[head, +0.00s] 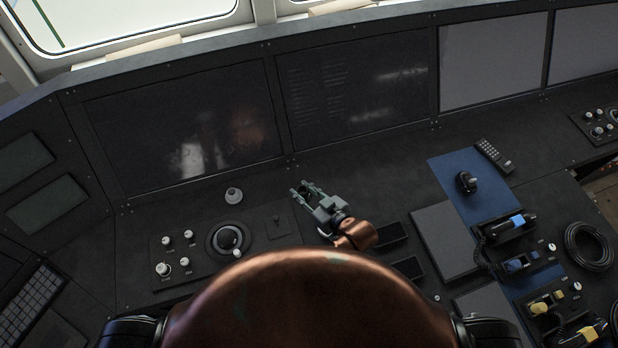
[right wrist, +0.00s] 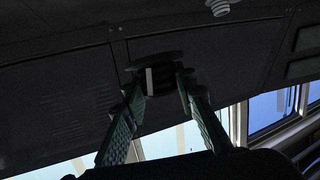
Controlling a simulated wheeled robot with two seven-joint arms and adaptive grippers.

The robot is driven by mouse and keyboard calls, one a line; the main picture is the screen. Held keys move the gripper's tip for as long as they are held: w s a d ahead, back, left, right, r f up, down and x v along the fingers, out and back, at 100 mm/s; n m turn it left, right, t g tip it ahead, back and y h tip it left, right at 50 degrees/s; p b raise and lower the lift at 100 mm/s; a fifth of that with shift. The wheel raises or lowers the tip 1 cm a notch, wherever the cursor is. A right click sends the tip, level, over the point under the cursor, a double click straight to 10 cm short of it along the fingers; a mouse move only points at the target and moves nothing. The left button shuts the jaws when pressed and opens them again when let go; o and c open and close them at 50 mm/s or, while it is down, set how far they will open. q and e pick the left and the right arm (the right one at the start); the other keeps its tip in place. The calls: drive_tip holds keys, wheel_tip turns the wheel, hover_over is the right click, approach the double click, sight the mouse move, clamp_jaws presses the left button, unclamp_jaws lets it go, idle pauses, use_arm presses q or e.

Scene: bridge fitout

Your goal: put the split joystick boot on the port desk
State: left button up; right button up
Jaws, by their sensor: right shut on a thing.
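My right gripper (head: 305,189) reaches over the console below the dark screens. In the right wrist view its two green-grey fingers (right wrist: 160,92) are shut on a small dark piece with a wide round rim and a ribbed body (right wrist: 158,74), which looks like the joystick boot. A pale strip shows on its side; I cannot make out a split. In the head view the held piece is too dark to tell from the console. I cannot tell which part of the console is the port desk. My left gripper is not in view.
A control panel with white knobs and a round black joystick (head: 228,238) lies left of the gripper. A pale knob (head: 234,196) stands behind it. At right are a blue mat (head: 452,180) with a small black object (head: 467,182), handsets and a coiled cable (head: 587,247).

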drive_tip(key=w+d+f, duration=0.1)
drive_tip(key=w+f, duration=0.3)
drive_tip(key=w, duration=0.4)
hover_over(309, 179)
drive_tip(key=f, duration=0.3)
drive_tip(key=s+f, duration=0.1)
drive_tip(key=f, duration=0.1)
drive_tip(key=shift+b, duration=0.35)
drive_tip(key=shift+w+d+f, duration=0.1)
drive_tip(key=shift+w+f, duration=0.25)
drive_tip(key=shift+f, duration=0.05)
drive_tip(key=shift+w+f, duration=0.1)
drive_tip(key=shift+f, duration=1.5)
drive_tip(key=shift+f, duration=0.1)
drive_tip(key=shift+f, duration=0.15)
drive_tip(key=o, duration=1.1)
